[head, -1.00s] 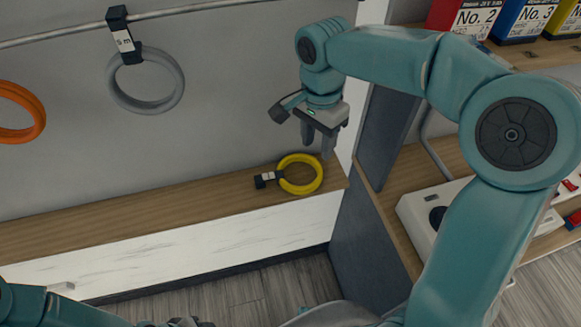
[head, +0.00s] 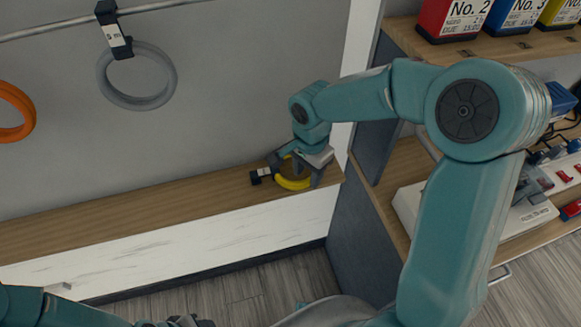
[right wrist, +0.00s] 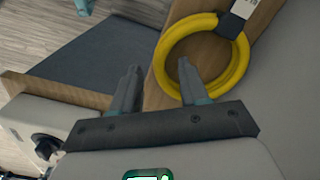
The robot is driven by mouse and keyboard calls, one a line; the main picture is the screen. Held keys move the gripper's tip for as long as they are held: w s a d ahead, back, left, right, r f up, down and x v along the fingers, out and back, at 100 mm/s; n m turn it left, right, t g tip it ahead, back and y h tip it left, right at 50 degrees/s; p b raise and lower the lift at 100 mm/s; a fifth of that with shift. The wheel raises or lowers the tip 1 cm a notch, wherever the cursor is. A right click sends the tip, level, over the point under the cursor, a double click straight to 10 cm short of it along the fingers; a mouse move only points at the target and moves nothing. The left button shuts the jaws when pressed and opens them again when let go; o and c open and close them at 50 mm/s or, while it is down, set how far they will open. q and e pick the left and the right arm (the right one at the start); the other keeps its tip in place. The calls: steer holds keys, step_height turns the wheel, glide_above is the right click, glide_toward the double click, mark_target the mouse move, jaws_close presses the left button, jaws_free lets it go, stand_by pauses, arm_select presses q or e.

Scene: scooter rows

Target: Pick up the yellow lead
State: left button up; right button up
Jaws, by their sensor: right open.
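The yellow lead (head: 292,184) is a coiled ring with a black and white tag end, lying on the wooden ledge (head: 150,206) near its right end. It also shows in the right wrist view (right wrist: 164,50), at the top, with its tag at the upper right. My right gripper (head: 297,178) is open just above the lead and hides part of the ring in the head view. In the right wrist view the gripper (right wrist: 156,84) has its fingers apart, one near the ring's inside edge and one outside it. My left gripper (head: 185,322) barely shows at the bottom edge.
A grey lead (head: 104,79) and an orange lead (head: 30,110) hang at the left, the grey one from a rail (head: 160,8). A dark side panel (head: 380,135) and shelves with boxes (head: 452,18) and a white device (head: 408,203) stand at the right. The ledge's left part is clear.

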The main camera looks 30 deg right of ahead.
steer(key=shift+f, duration=1.25)
jaws_close()
steer(key=shift+r, duration=0.1)
steer(key=shift+s+r+b, duration=0.1)
steer(key=shift+r+b, duration=0.25)
steer(key=shift+r, duration=0.05)
step_height(320, 180, up, 6)
steer(key=s+a+b, duration=0.1)
steer(key=s+a, duration=0.1)
steer(key=s, duration=0.7)
steer(key=s+a+b, duration=0.2)
steer(key=s, duration=0.8)
steer(key=shift+a, duration=0.35)
